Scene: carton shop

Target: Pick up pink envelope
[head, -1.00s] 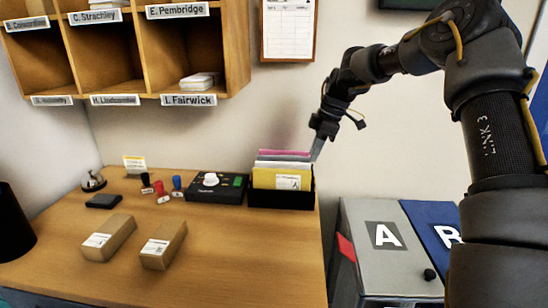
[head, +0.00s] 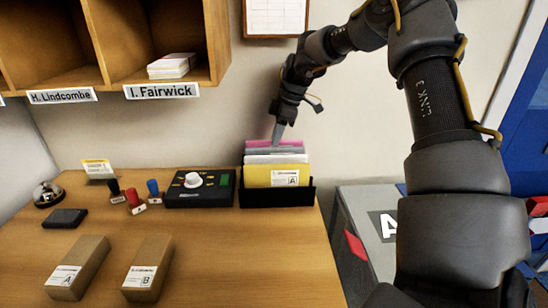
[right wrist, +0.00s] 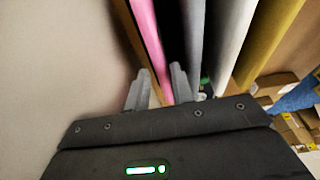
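The pink envelope (head: 274,144) stands upright at the back of a black holder (head: 245,193) on the desk, behind grey, white and yellow envelopes. My right gripper (head: 278,135) points down at the top edge of the envelopes. In the right wrist view its two fingers (right wrist: 160,88) are apart, with the pink envelope (right wrist: 150,45) running between them. I see a gap beside the pink sheet, so the fingers do not look closed on it. The envelope's lower part is hidden. My left gripper is not in view.
The yellow envelope (head: 270,176) is at the holder's front. A control box (head: 190,200) and stamps (head: 133,198) stand left of it. Two small cartons (head: 78,265) lie in front. Wooden pigeonholes (head: 180,45) hang above left. A grey bin (head: 365,215) stands right of the desk.

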